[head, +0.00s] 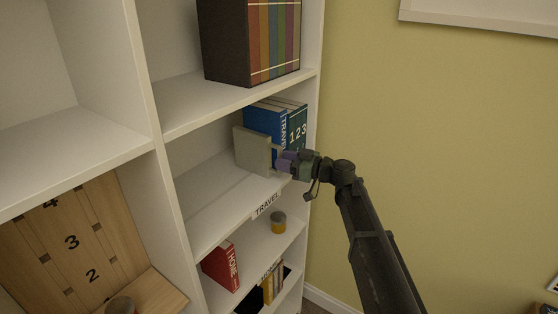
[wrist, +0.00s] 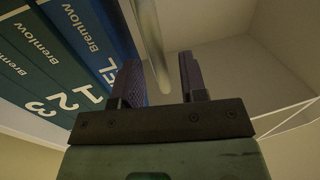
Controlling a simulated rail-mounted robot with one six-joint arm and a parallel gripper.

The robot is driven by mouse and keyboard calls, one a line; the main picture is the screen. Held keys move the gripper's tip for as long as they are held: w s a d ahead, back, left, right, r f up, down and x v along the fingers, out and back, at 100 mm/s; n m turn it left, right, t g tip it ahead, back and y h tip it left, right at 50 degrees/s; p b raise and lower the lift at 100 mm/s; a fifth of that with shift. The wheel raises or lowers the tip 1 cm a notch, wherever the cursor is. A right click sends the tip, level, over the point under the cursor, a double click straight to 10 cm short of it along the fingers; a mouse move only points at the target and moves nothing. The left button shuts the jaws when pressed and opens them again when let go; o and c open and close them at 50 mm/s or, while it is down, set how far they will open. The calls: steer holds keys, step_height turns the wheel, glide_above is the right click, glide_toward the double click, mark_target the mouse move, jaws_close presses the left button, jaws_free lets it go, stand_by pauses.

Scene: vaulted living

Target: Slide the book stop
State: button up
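The book stop (head: 252,150) is a grey upright plate on the shelf labelled TRAVEL, just left of the blue travel books (head: 264,124). My gripper (head: 279,160) is at the plate's front edge, reaching in from the right. In the wrist view the fingers of my gripper (wrist: 160,80) are apart, with the edge of the book stop (wrist: 151,38) running between them. A gap shows beside the plate, so the fingers do not look closed on it. The books (wrist: 70,50) stand close to the left finger.
The TRAVEL shelf (head: 215,205) is clear left of the plate. A dark box of books (head: 228,45) stands on the shelf above. Below are a small jar (head: 278,223) and a red book (head: 221,266). A numbered wooden board (head: 75,240) stands in the left bay.

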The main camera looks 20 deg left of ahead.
steer(key=shift+a, duration=1.1)
jaws_close()
steer(key=shift+w, duration=0.1)
steer(key=shift+w+d, duration=0.25)
steer(key=shift+w, duration=0.65)
jaws_free()
steer(key=shift+s, duration=0.15)
